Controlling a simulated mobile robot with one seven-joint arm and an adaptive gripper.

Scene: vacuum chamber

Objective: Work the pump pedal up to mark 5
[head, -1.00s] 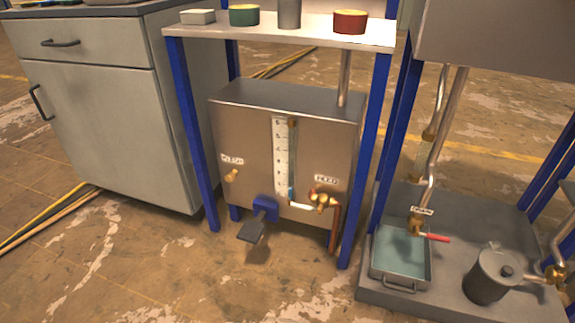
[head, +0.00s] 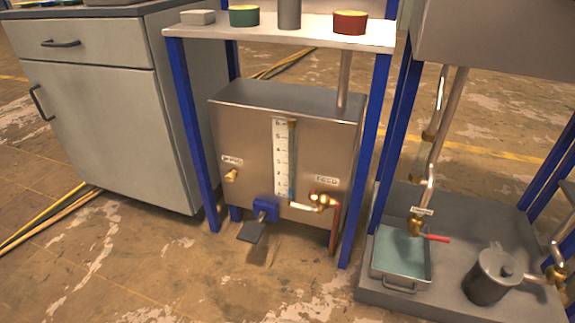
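The pump pedal (head: 251,232) is a dark flat plate on a blue bracket (head: 264,209) low on the front of a steel tank (head: 240,135). It sticks out over the floor and tilts downward toward me. A white numbered scale (head: 280,155) stands upright on the tank front with a narrow sight tube (head: 292,160) along its right side. Blue shows near the tube's bottom; the exact level and the small numerals are too small to read surely. My gripper is not in view, and nothing touches the pedal.
The tank stands under a shelf between blue legs (head: 376,150). A brass feed valve (head: 320,202) is right of the scale and a brass fitting (head: 231,175) left. A grey cabinet (head: 110,120) is left; a tray of liquid (head: 402,250) is right. The floor before the pedal is clear.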

